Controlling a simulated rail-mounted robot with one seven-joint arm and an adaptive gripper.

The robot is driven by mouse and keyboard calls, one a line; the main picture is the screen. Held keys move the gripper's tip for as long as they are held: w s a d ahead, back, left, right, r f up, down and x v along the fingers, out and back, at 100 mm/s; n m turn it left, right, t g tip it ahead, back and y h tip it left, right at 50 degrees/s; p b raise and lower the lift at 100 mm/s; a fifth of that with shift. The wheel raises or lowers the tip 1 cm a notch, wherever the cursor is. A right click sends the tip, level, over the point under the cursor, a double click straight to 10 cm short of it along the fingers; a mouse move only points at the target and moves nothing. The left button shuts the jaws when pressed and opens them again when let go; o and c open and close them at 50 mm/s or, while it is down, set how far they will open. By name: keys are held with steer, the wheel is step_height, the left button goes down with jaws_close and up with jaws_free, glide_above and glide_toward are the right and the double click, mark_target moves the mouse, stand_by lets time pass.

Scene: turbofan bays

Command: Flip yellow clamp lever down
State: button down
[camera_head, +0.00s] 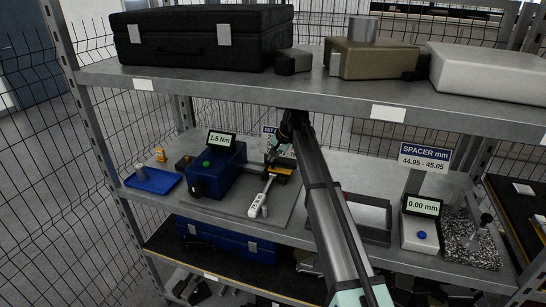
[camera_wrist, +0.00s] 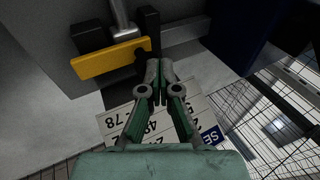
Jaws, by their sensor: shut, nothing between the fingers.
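The yellow clamp lever (camera_wrist: 112,57) shows as a flat yellow bar in the upper left of the wrist view, lying across dark clamp parts beside a metal rod. In the head view the yellow piece (camera_head: 281,170) is small and partly hidden by my arm, on the middle shelf. My gripper (camera_wrist: 157,68) is shut and empty, its fingertips close to the lever's right end and a black post. I cannot tell whether they touch. In the head view my gripper (camera_head: 271,153) is just above and left of the yellow piece.
A blue box with a 1.5 Nm display (camera_head: 218,170) stands left of the clamp. A white-handled tool (camera_head: 259,198) lies in front. A blue tray (camera_head: 150,183) is farther left. A gauge reading 0.00 mm (camera_head: 422,228) stands right. The upper shelf (camera_head: 300,90) hangs above.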

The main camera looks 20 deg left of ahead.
steer(key=v, duration=0.7)
steer(key=shift+r, duration=0.25)
steer(key=shift+d, duration=0.15)
